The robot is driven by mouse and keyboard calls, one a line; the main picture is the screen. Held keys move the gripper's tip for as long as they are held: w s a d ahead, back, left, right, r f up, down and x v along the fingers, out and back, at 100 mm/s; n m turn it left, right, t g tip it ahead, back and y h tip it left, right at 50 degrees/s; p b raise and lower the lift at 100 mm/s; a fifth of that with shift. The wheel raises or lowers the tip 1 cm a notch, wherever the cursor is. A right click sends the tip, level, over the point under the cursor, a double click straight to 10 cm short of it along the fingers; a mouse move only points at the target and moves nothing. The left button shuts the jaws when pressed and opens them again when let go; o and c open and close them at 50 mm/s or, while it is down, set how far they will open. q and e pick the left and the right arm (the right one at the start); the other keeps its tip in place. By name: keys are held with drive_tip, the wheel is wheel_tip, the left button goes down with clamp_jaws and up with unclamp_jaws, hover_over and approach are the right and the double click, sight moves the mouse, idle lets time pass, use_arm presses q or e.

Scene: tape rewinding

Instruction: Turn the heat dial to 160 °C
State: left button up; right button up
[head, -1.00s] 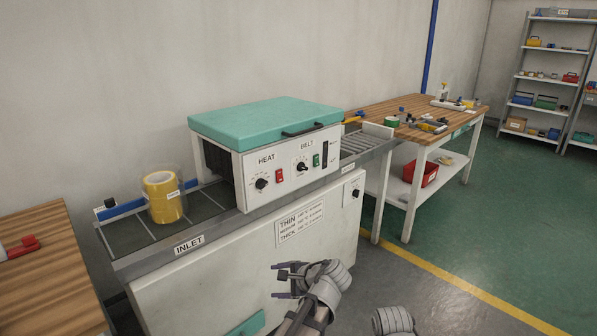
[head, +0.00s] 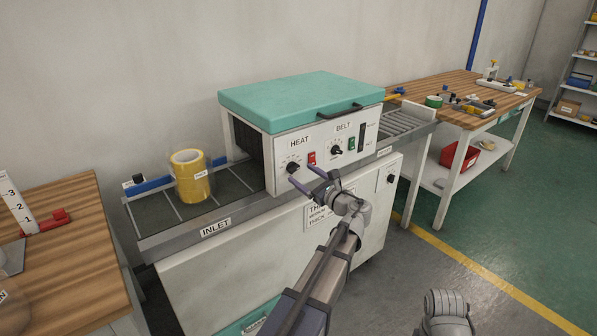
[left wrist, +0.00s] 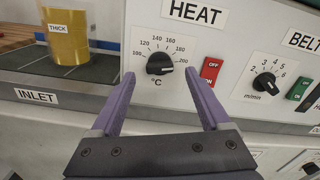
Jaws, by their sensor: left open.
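The black heat dial (head: 292,168) is on the white front panel of the heat machine (head: 330,110). In the left wrist view the dial (left wrist: 159,63) has a scale from 100 to 200 °C around it. Its light mark seems to point right, toward the 200 side. My left gripper (head: 301,174) is open and empty, just in front of the panel at the dial. In the left wrist view its purple fingers (left wrist: 159,73) stand left and right of the dial, and it shows between them. I cannot tell whether they touch it. My right gripper is out of view.
Farther right are the belt dial (left wrist: 264,84) and a green switch (left wrist: 299,88). A wooden table (head: 60,230) is at far left.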

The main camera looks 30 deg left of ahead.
sight(296, 170)
use_arm(q)
drive_tip(key=shift+x, duration=1.75)
drive_tip(key=shift+c, duration=0.2)
clamp_jaws()
